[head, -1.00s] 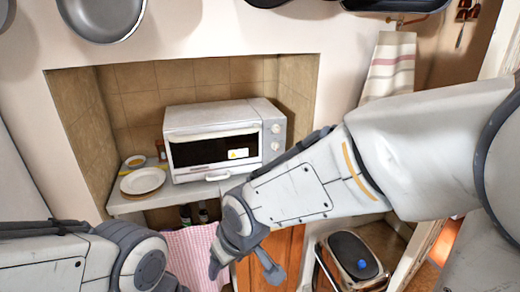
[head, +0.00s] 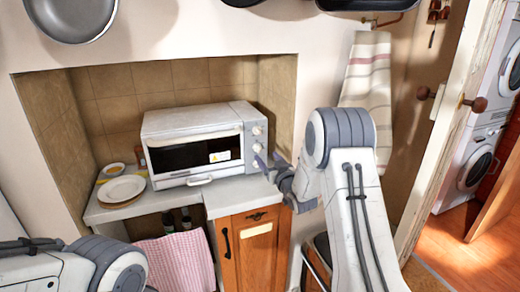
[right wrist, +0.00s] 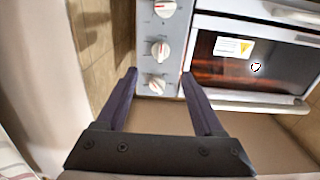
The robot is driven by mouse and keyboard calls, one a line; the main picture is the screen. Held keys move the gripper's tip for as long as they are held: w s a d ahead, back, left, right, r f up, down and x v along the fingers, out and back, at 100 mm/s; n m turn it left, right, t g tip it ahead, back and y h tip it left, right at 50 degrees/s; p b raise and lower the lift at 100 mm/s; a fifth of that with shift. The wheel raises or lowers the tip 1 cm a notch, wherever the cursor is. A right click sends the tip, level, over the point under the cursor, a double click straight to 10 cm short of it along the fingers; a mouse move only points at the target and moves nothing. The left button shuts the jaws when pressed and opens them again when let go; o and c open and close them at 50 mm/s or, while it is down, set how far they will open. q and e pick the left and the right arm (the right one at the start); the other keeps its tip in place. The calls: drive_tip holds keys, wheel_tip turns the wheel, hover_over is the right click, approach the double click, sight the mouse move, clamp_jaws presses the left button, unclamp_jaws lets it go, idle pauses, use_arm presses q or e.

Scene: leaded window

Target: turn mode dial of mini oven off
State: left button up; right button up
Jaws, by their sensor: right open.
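The white mini oven (head: 195,140) stands on the counter in a tiled niche, its door closed. Several round dials (head: 257,130) run down the grey panel at its right side. In the right wrist view, three white dials with red marks show: one at the top edge (right wrist: 164,8), a middle one (right wrist: 160,48) and one lowest in the picture (right wrist: 157,84). None is labelled readably. My right gripper (right wrist: 160,73) is open and empty, its fingers framing the lowest dial in that picture; no contact is visible. In the head view, my right gripper (head: 266,164) is by the panel. My left gripper is out of view.
A white plate (head: 122,190) and a small dish (head: 114,169) sit left of the oven. The tiled niche wall (right wrist: 95,50) lies close beside the dial panel. A wooden cabinet (head: 262,265) and pink checked cloth (head: 178,262) are below. A striped towel (head: 366,85) hangs at right.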

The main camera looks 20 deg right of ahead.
sight(259, 148)
drive_tip(key=w+p, duration=0.1)
drive_tip(key=w, duration=0.6)
drive_tip(key=shift+w+a+p, duration=0.15)
drive_tip(key=shift+w+p, duration=0.2)
clamp_jaws()
